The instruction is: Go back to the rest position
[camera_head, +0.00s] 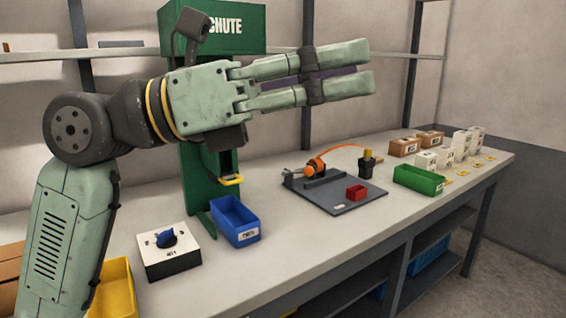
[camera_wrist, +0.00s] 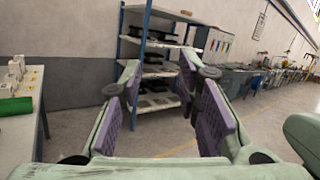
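My gripper (camera_head: 362,67) is raised high above the workbench (camera_head: 300,270) and points to the right in the head view. Its two pale green fingers are apart and nothing is between them. In the wrist view my gripper (camera_wrist: 160,85) shows two purple pads with a clear gap, facing a blue-posted shelf rack (camera_wrist: 165,60) across the room. My arm is bent upward at the left of the head view and covers part of the green chute (camera_head: 250,30).
A yellow bin (camera_head: 115,290) is at lower left.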

